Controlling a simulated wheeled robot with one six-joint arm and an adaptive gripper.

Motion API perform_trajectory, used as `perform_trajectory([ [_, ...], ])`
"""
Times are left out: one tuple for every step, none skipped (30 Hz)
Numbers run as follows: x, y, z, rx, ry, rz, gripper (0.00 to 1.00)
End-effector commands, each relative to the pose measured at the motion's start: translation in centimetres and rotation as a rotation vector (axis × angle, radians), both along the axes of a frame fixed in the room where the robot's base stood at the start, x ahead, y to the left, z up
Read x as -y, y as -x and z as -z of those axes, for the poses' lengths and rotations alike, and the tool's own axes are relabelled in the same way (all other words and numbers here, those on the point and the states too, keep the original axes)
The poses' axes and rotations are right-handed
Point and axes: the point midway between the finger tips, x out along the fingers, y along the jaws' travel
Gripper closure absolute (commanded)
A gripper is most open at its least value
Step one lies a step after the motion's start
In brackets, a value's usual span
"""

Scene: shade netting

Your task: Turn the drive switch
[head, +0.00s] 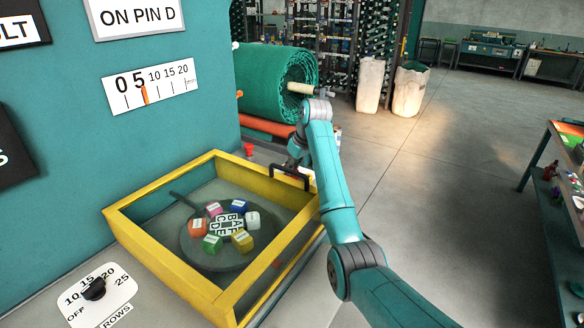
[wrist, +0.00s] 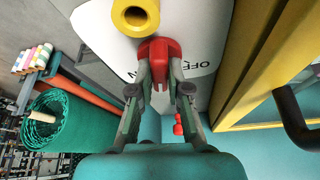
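The drive switch's red knob (wrist: 158,48) sits on a white plate (wrist: 203,48) in the wrist view. The plate has "OFF" to the right of the knob and part of a word ending in "N" to the left. My gripper (wrist: 161,68) has its two fingertips on either side of the red knob. Little gap shows, but I cannot tell whether both fingers press on it. In the head view my gripper (head: 298,150) is beyond the yellow-framed box, and the knob is hidden there.
A yellow tube end (wrist: 135,14) is close beyond the knob. The yellow frame (head: 272,262) has a black handle (head: 290,174) near my gripper; coloured cubes lie inside it. A black rotary knob (head: 95,289) is at lower left. A green netting roll (head: 275,82) is behind.

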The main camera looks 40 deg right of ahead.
Motion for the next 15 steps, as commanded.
perform_trajectory([
  [-0.02,-0.01,0.01,0.000,0.000,0.000,1.00],
  [-0.02,-0.01,0.01,0.000,0.000,0.000,1.00],
  [-0.02,-0.01,0.01,0.000,0.000,0.000,1.00],
  [-0.02,-0.01,0.00,0.000,-0.001,-0.001,1.00],
  [-0.01,-0.01,0.00,0.000,0.000,-0.002,1.00],
  [-0.01,-0.01,0.00,0.000,-0.001,-0.006,1.00],
  [-0.01,-0.02,-0.01,0.000,0.000,-0.010,1.00],
  [0.00,-0.01,0.00,0.000,-0.001,-0.014,1.00],
  [0.00,-0.01,-0.02,0.000,-0.001,-0.024,1.00],
  [0.01,-0.02,-0.02,0.000,-0.001,-0.033,1.00],
  [0.01,-0.02,-0.03,0.001,-0.001,-0.043,1.00],
  [0.02,-0.02,-0.03,0.001,-0.001,-0.059,1.00],
  [0.04,-0.03,-0.03,0.000,0.000,-0.073,1.00],
  [0.06,-0.03,-0.03,0.000,0.000,-0.088,1.00],
  [0.07,-0.04,-0.03,0.000,-0.001,-0.112,1.00],
])
